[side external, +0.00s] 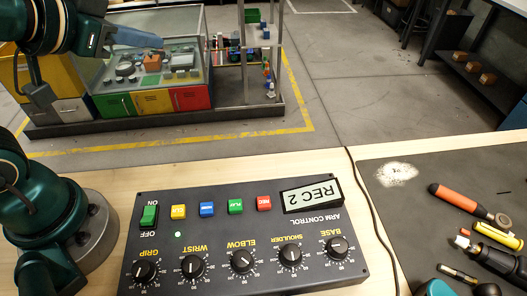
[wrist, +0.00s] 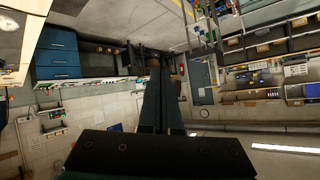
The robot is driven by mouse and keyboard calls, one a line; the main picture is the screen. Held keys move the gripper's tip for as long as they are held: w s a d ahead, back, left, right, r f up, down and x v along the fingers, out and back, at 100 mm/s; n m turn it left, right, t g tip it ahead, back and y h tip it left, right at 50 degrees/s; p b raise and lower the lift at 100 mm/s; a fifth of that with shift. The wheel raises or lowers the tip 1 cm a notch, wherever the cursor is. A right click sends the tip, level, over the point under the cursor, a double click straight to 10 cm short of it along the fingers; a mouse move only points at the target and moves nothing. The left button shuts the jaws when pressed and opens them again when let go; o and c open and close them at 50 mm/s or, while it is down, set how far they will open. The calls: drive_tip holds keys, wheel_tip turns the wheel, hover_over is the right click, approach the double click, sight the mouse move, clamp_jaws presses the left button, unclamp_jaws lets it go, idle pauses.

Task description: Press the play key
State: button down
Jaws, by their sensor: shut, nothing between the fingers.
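The control box (side external: 240,272) lies on the wooden bench in the side view, its lettering upside down. Its green key (side external: 235,206), with a small label that seems to read PLAY, sits between a blue key (side external: 207,208) and a red key (side external: 264,203). A yellow key (side external: 178,211) is further left. The display (side external: 311,196) reads REC 2. My gripper (side external: 158,41) is at the upper left, high above and apart from the box, its fingers shut and empty. In the wrist view my gripper (wrist: 158,75) points at the room; the box is not visible there.
A dark mat (side external: 398,215) with a screwdriver (side external: 460,200) and other tools lies right.

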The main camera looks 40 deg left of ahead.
drive_tip(key=w+d+r+m+t+h, duration=0.3)
drive_tip(key=w+d+r+m+t, duration=0.1)
drive_tip(key=m, duration=0.1)
drive_tip(key=m+g+h, duration=0.8)
drive_tip(key=m+g, duration=0.4)
drive_tip(key=m, duration=0.5)
hover_over(236, 207)
drive_tip(key=a, duration=0.2)
wheel_tip(236, 207, down, 10)
drive_tip(key=shift+d+f, duration=0.2)
drive_tip(key=shift+f, duration=0.1)
drive_tip(key=shift+f, duration=4.3)
drive_tip(key=shift+f, duration=0.1)
drive_tip(key=shift+f, duration=0.3)
